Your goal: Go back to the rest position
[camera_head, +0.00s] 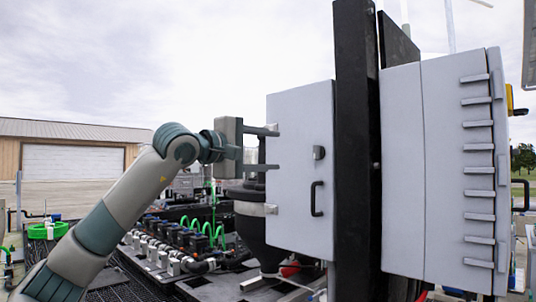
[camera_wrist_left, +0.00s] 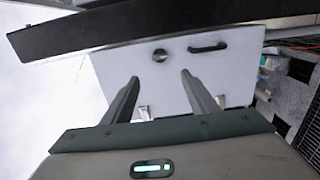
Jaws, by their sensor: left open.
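My left gripper (camera_head: 262,148) comes in from the left in the head view, level with the upper half of a light grey cabinet door (camera_head: 290,110). Its two fingers are apart, one above the other, with nothing between them. They point at the door's left edge; I cannot tell whether they touch it. In the left wrist view the open fingers (camera_wrist_left: 155,95) show in front of the same door (camera_wrist_left: 215,65), with its black handle (camera_wrist_left: 208,46) and round latch (camera_wrist_left: 160,55) beyond them. My right gripper is not in view.
A black post (camera_head: 357,150) stands right of the door, with a larger grey cabinet (camera_head: 402,170) beyond it. A dark hopper (camera_head: 255,235) is below my left gripper. Pipes with green hoses (camera_head: 205,232) lie low behind the arm. Open air is above and left of the arm.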

